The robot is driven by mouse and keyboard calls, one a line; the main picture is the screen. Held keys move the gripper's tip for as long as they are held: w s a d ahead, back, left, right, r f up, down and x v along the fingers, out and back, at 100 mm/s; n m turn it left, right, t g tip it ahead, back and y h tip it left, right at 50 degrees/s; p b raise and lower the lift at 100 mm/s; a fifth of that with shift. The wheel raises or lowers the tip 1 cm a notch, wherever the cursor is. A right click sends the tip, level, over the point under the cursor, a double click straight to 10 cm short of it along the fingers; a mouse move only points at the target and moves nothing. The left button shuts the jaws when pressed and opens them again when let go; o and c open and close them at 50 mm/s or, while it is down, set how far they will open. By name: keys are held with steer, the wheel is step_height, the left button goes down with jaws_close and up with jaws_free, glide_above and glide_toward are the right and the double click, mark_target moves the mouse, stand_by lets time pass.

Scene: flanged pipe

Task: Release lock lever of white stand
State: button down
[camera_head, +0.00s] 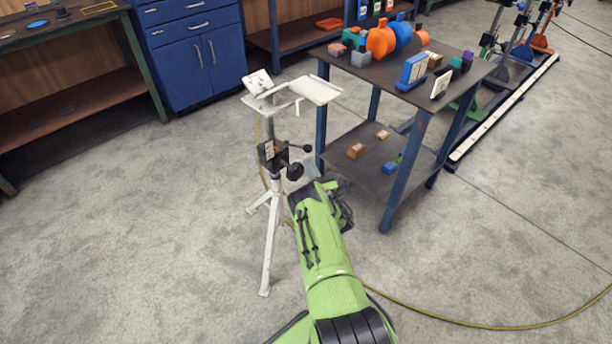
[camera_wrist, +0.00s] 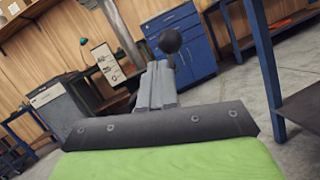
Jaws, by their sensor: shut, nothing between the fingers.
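The white stand (camera_head: 274,215) is upright on tripod legs, with a flat white top (camera_head: 310,89). Its dark clamp block (camera_head: 268,155) sits midway up the post. A lever with a black ball knob (camera_head: 307,149) sticks out right of the block, and another dark knob (camera_head: 295,171) is just below. My gripper (camera_head: 297,181) is close to the stand's right side, near the lower knob, and partly hidden by my green arm. In the wrist view, the shut grey fingers (camera_wrist: 158,70) point at a black ball knob (camera_wrist: 169,41); contact cannot be told. The pale post (camera_wrist: 121,32) is to its left.
A blue-legged table (camera_head: 455,75) with colored parts stands close right of the stand; its lower shelf (camera_head: 378,170) holds small blocks. A blue cabinet (camera_head: 195,50) is behind. A yellow hose (camera_head: 470,325) lies on the floor. Floor left of the stand is clear.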

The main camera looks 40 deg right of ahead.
steer(key=shift+w+d, duration=0.1)
steer(key=shift+w, duration=0.05)
steer(key=shift+r, duration=0.1)
steer(key=r+g+p, duration=0.1)
steer(key=p, duration=0.1)
steer(key=r+g+y+p, duration=0.1)
steer(key=p, duration=0.1)
steer(key=shift+w+d+r+n+g+p, duration=0.1)
steer(key=shift+w+r+n+g+p, duration=0.05)
steer(key=shift+w+n+g+p, duration=0.2)
